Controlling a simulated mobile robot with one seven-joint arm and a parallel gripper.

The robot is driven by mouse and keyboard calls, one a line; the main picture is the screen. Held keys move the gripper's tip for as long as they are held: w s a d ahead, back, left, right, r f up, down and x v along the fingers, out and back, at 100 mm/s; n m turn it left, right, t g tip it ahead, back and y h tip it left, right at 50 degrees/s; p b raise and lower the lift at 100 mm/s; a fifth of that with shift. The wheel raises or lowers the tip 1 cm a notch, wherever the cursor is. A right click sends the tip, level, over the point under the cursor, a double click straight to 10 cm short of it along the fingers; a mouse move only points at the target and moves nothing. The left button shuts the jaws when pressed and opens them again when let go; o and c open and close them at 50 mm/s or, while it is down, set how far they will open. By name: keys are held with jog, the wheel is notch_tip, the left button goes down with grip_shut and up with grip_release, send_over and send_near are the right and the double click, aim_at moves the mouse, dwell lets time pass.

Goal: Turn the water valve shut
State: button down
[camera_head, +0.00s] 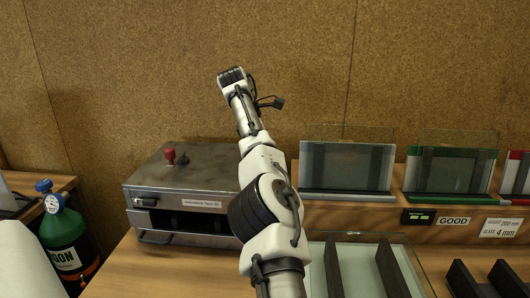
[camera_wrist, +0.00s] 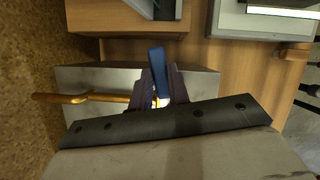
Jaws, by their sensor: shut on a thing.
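The water valve shows in the wrist view as a blue lever handle (camera_wrist: 156,62) with a copper pipe (camera_wrist: 85,98) running to it from the left. The handle points up the picture. My gripper (camera_wrist: 158,86) has its dark fingers closed around the handle. The valve's body is mostly hidden behind the fingers and the gripper's dark plate. In the head view, my arm reaches up past the grey metal machine and bends away. The gripper and the valve are hidden there.
The grey metal machine (camera_head: 188,185) with a red knob (camera_head: 169,155) stands left of my arm. A green gas bottle (camera_head: 64,235) stands at the lower left. Framed glass panels (camera_head: 346,167) stand on a wooden ledge at right. A cork wall (camera_head: 300,60) closes the back.

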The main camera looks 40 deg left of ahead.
jog(key=shift+s+d+r+m+p, duration=0.15)
jog(key=shift+m+p, duration=0.2)
jog(key=shift+m, duration=0.2)
jog(key=shift+s+d+r+m+p, duration=0.15)
jog(key=shift+m+p, duration=0.2)
jog(key=shift+m, duration=0.2)
jog(key=shift+s+f+m+g+h+p, duration=0.15)
jog(key=shift+m+g+h+p, duration=0.15)
jog(key=shift+m+h+p, duration=0.15)
jog(key=c, duration=1.3)
grip_release()
jog(key=shift+d, duration=0.1)
